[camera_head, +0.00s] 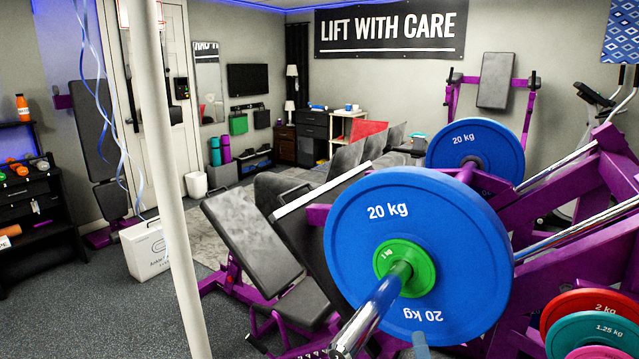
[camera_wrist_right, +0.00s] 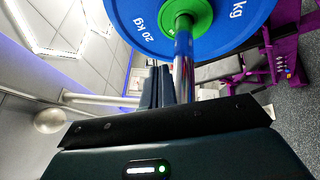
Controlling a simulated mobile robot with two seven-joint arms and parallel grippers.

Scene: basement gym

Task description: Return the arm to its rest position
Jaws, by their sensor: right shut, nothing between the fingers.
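My right gripper (camera_head: 421,346) barely shows at the bottom edge of the head view, as a small grey-blue piece below the large blue 20 kg plate (camera_head: 455,235). In the right wrist view the dark body of my right gripper (camera_wrist_right: 170,130) fills the bottom. It is shut with nothing in it. The blue plate also shows at the top of that view (camera_wrist_right: 140,22), with a green 1 kg plate (camera_head: 428,268) and the bare steel bar end (camera_head: 368,318) sticking out toward me. Whether the gripper touches the bar cannot be told. My left gripper is out of view.
The purple leg press frame (camera_head: 570,250) fills the right side, with a second blue plate (camera_head: 500,145) behind. Red and teal plates (camera_head: 585,308) hang at the lower right. A white pole (camera_head: 158,150) stands left of the padded seat (camera_head: 245,235). Open floor (camera_head: 90,310) lies at the lower left.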

